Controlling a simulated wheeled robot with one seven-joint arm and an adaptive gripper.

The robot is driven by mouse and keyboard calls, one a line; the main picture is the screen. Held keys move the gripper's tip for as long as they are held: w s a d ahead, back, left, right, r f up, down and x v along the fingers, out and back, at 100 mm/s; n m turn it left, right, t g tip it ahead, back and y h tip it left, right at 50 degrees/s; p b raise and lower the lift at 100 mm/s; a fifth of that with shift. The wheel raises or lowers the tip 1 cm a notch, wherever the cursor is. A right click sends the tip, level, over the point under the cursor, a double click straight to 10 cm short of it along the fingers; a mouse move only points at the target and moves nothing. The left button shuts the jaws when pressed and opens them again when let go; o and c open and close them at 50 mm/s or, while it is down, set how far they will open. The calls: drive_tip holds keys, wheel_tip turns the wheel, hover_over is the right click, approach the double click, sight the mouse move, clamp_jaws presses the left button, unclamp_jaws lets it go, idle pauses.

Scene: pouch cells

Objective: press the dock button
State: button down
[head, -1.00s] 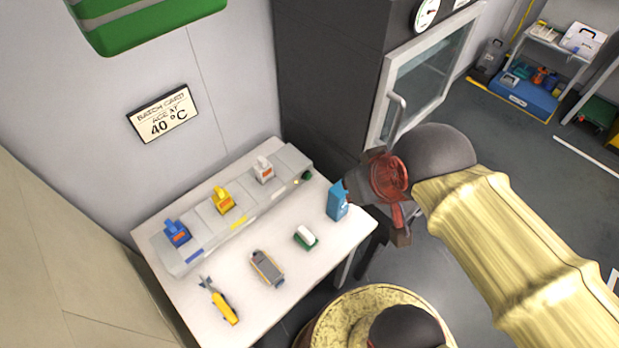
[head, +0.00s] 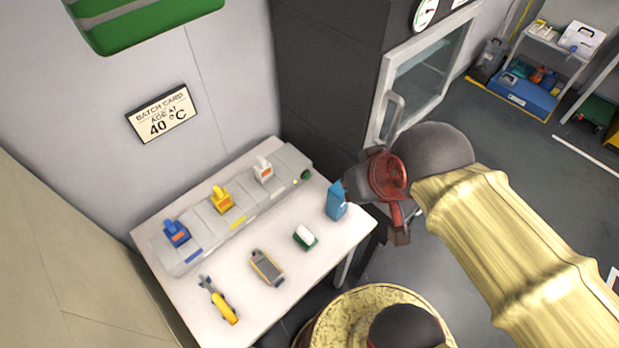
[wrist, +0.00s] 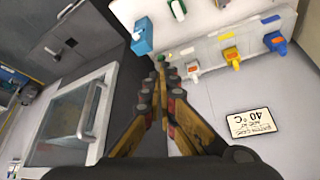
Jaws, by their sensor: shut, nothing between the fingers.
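The dock (head: 225,215) is a long pale grey block along the back of the white table. A dark green round button (head: 306,174) sits at its right end; the green button also shows in the wrist view (wrist: 161,57), just beyond my fingertips. My gripper (wrist: 161,70) is shut and empty, its fingers pointing toward the dock's button end. In the head view my gripper (head: 352,184) is right of the button, apart from it and partly behind the blue carton. I cannot tell the exact gap from fingertip to button in the wrist view.
The blue carton (head: 337,201) stands at the table's right edge, close to my gripper. Blue, yellow and white pouch cells (head: 222,200) stand on the dock. A green-and-white block (head: 305,237), a grey device (head: 266,267) and a yellow tool (head: 219,301) lie in front. A dark oven (head: 335,80) stands behind.

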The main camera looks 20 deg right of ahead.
drive_tip(key=w+f+m+b, duration=0.1)
drive_tip(key=w+f+m, duration=0.3)
drive_tip(key=w+m, duration=0.3)
drive_tip(key=m+g+y+b, duration=0.2)
drive_tip(key=m+b, duration=0.2)
drive_tip(key=m, duration=2)
approach(307, 176)
drive_tip(key=shift+s+d+r, duration=0.1)
drive_tip(key=shift+s+d, duration=0.15)
drive_tip(key=shift+s, duration=0.3)
drive_tip(key=shift+s+d+r, duration=0.1)
drive_tip(key=shift+s+d, duration=0.2)
drive_tip(key=shift+s, duration=0.3)
drive_tip(key=shift+s+d+r, duration=0.1)
drive_tip(key=shift+s+d, duration=0.15)
drive_tip(key=shift+s, duration=0.3)
drive_tip(key=shift+f, duration=0.1)
drive_tip(key=b+x, duration=0.4)
drive_tip(key=x, duration=0.5)
drive_tip(key=shift+w+f, duration=0.15)
drive_tip(key=shift+f, duration=0.05)
drive_tip(key=shift+w+a+f, duration=0.1)
drive_tip(key=shift+w+f, duration=0.05)
